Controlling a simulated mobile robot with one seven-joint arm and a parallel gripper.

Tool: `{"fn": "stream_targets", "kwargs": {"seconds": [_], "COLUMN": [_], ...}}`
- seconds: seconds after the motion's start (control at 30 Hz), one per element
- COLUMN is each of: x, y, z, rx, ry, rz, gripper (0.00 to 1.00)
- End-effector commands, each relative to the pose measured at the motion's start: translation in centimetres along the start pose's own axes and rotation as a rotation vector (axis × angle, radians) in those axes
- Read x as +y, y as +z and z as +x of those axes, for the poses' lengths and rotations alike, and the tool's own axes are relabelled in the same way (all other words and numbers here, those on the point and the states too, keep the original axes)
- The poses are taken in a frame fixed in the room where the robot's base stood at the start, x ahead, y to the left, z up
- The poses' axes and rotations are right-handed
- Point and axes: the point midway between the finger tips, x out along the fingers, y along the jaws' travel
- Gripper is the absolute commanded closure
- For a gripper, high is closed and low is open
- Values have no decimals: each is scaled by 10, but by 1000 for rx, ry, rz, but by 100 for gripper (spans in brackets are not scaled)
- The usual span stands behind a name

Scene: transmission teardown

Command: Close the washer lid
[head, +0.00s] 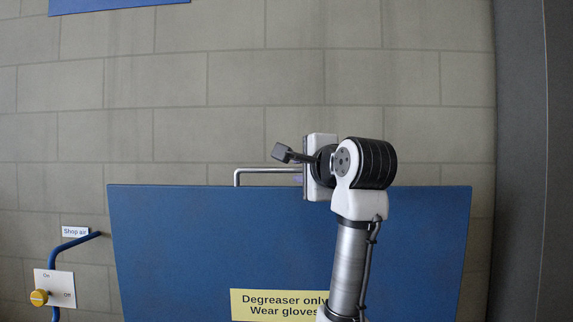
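The washer lid (190,250) is a wide blue panel standing raised in front of the block wall. It carries a yellow label (275,302) reading "Degreaser only, Wear gloves". A grey bar handle (262,170) sticks up above its top edge, near the middle. My gripper (303,168) is at the right end of this handle, above the lid's top edge. I cannot tell whether it touches the handle. The fingers are not clear, so I cannot tell if they are open or shut. My arm hides part of the lid and the label's right end. The washer's tub is out of view.
A shop air valve (55,286) with a yellow knob and a blue pipe (77,243) is on the wall at left. A dark grey upright surface (535,160) stands at the far right.

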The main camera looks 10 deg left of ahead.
Motion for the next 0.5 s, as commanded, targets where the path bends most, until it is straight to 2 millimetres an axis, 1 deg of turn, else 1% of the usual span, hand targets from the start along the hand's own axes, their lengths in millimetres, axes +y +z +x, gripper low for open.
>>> {"fn": "stream_targets", "kwargs": {"seconds": [0.03,0.2,0.33,0.5], "x": [-3,-3,-3,-1], "y": [0,0,0,0], "z": [13,47,68,82], "rx": [-1,1,1,1], "ry": [6,5,3,1], "rz": [1,0,0,-1], "gripper": [78,78,78,78]}}
